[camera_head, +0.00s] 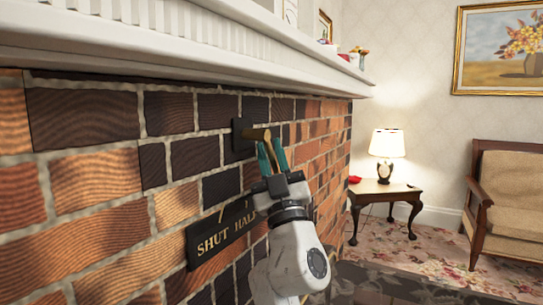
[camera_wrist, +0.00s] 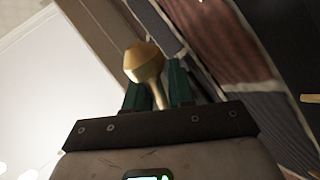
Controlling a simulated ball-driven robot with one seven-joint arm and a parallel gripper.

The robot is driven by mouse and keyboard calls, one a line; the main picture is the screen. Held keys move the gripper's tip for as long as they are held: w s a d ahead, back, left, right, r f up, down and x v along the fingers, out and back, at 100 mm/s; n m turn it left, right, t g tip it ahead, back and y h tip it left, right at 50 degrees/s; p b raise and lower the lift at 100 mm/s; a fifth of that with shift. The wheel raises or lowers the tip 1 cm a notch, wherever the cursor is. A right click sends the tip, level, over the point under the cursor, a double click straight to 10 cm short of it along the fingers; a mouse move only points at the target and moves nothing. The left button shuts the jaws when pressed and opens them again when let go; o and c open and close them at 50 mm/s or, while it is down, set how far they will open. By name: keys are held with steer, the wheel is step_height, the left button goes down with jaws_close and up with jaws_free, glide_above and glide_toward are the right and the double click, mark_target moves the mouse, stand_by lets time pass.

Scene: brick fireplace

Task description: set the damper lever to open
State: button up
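The damper lever (camera_head: 257,134) has a brass knob and stands out from a dark plate (camera_head: 241,139) on the brick wall. My gripper (camera_head: 272,155) reaches up to it, its teal fingers just below and beside the knob. In the wrist view the rounded knob (camera_wrist: 145,62) shows beyond the fingertips. Its thin stem runs down between the two fingers of my gripper (camera_wrist: 158,88). Whether both fingers touch the stem is not clear. A dark label plate (camera_head: 215,241) reads "SHUT" and "HALF"; my gripper and arm hide its right part.
The white mantel (camera_head: 180,45) juts out close above the lever. The brick wall (camera_head: 85,185) runs along the left. A side table (camera_head: 385,192) with a lit lamp (camera_head: 386,145) and an armchair (camera_head: 505,195) stand at the right, well away from my gripper.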

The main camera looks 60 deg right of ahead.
steer(key=shift+f, duration=0.1)
steer(key=b+v, duration=0.6)
steer(key=v, duration=0.4)
steer(key=shift+s+a+f, duration=0.2)
steer(key=shift+s+f, duration=0.05)
